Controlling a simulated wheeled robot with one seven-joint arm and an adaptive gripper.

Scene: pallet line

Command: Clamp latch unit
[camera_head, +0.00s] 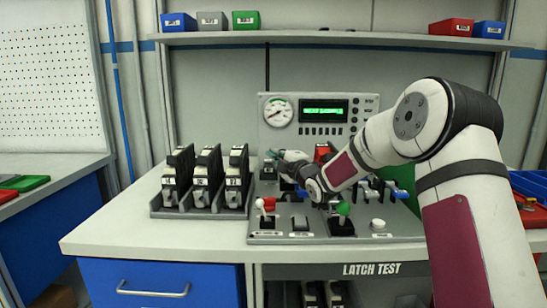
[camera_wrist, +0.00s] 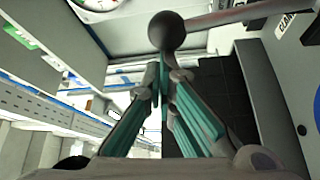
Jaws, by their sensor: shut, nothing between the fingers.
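My gripper (camera_head: 272,154) is at the left part of the test bench, in front of the gauge panel; its teal-lined fingers (camera_wrist: 163,72) are together with nothing between them. In the wrist view a dark ball knob (camera_wrist: 168,31) on a pale rod is right at the fingertips; I cannot tell whether they touch it. A black latch unit shape (camera_head: 268,171) shows just below the gripper, partly hidden by my arm. A red part (camera_head: 323,152) stands behind my wrist. Three black-and-white latch units (camera_head: 207,177) stand upright in a rack (camera_head: 200,212) to the left.
The panel has a round gauge (camera_head: 278,112) and a lit green display (camera_head: 324,111). A red-knobbed lever (camera_head: 268,205), a green-knobbed lever (camera_head: 343,209) and a white button (camera_head: 377,224) line the bench front. Bins (camera_head: 451,27) sit on the shelf. The tabletop's front left is clear.

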